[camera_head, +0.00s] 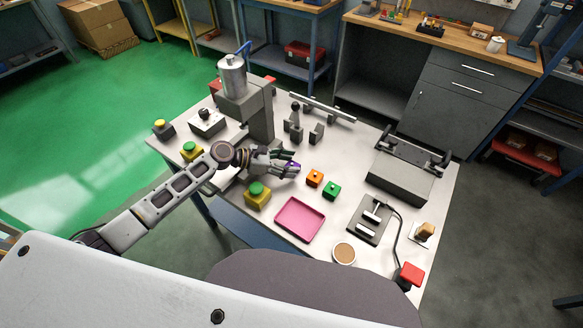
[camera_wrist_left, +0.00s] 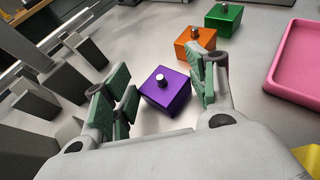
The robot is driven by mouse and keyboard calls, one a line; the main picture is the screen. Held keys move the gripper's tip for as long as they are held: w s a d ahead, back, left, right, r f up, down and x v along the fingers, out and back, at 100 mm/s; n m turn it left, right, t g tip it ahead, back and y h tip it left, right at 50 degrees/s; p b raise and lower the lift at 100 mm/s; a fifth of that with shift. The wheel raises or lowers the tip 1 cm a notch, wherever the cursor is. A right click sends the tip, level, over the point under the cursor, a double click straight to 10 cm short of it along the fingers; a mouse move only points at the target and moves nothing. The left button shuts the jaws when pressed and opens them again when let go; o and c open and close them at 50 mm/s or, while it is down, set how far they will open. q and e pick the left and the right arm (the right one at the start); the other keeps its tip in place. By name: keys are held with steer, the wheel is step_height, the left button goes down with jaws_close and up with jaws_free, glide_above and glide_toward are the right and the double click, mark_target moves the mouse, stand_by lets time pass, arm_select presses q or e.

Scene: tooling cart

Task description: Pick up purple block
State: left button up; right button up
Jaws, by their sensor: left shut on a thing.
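The purple block (camera_wrist_left: 166,90) has a small silver knob on top and sits between the green-padded fingers of my left gripper (camera_wrist_left: 160,92). In the head view only a sliver of the purple block (camera_head: 292,163) shows, the rest hidden by the fingers of my left gripper (camera_head: 288,161). The gripper is shut on the block, low over the cart top; I cannot tell whether the block still touches the surface. My right gripper is in neither view.
An orange block (camera_head: 315,178) and a green block (camera_head: 331,190) stand right of the gripper on the cart top (camera_head: 265,222). A pink tray (camera_head: 300,219) lies nearer. A yellow box with a green button (camera_head: 257,195) is close to my left arm; a grey press (camera_head: 257,110) stands behind.

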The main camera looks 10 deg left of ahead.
arm_select(q)
steer(key=shift+r, duration=0.1)
step_height(320, 180, up, 28)
steer(key=shift+p, duration=0.45)
stand_by(0.4)
